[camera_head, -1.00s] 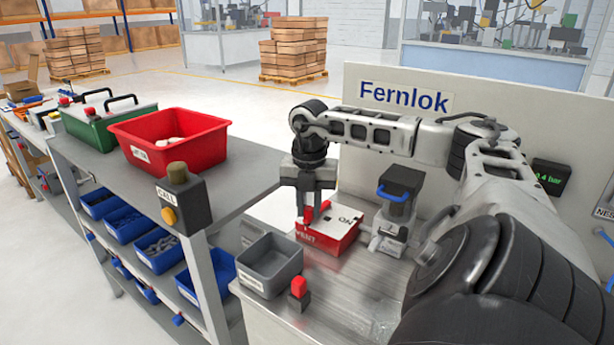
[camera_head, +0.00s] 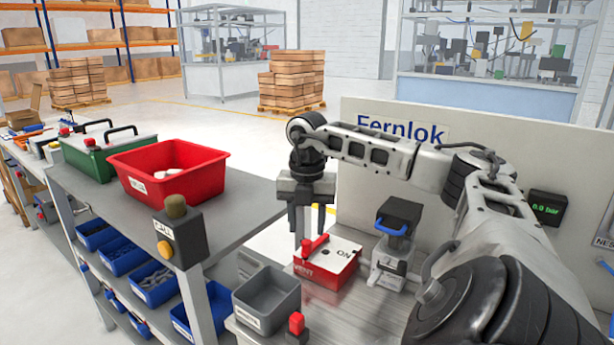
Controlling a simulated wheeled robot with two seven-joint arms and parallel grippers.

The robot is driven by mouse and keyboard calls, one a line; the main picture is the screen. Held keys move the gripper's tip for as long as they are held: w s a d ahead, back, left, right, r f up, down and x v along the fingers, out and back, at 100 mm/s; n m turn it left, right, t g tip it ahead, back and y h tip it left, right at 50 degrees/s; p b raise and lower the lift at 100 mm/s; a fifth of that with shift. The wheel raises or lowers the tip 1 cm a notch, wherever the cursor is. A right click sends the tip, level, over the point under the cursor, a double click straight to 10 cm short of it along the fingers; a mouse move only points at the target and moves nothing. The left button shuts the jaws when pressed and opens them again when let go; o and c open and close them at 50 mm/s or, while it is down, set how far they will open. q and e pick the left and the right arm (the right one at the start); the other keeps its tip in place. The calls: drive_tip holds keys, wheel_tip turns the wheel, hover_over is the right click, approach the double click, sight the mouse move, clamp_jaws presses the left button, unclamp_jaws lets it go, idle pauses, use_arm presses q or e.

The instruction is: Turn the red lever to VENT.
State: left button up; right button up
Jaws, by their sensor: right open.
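The red lever (camera_head: 315,243) sits on the left part of the white top of a red box (camera_head: 338,267). The box carries ON on its top at the right and VENT on its front face at the left. The lever slants up to the right; I cannot tell exactly which mark it is set to. My right gripper (camera_head: 308,228) is open and points down above the lever. Its fingers stand apart with nothing between them and look clear of the lever. My left gripper is not in view.
A black-and-grey device with a blue handle (camera_head: 393,230) stands right of the box. A grey bin (camera_head: 267,300) and a small red-topped post (camera_head: 296,325) are in front-left. A panel marked Fernlok (camera_head: 400,131) with a green-lit bar display (camera_head: 546,208) stands behind.

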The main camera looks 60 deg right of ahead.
sight(307, 241)
use_arm(q)
drive_tip(key=p, duration=0.1)
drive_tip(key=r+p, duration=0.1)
drive_tip(key=p, duration=0.1)
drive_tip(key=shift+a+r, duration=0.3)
use_arm(e)
wheel_tip(307, 241, up, 12)
drive_tip(key=shift+f, duration=0.1)
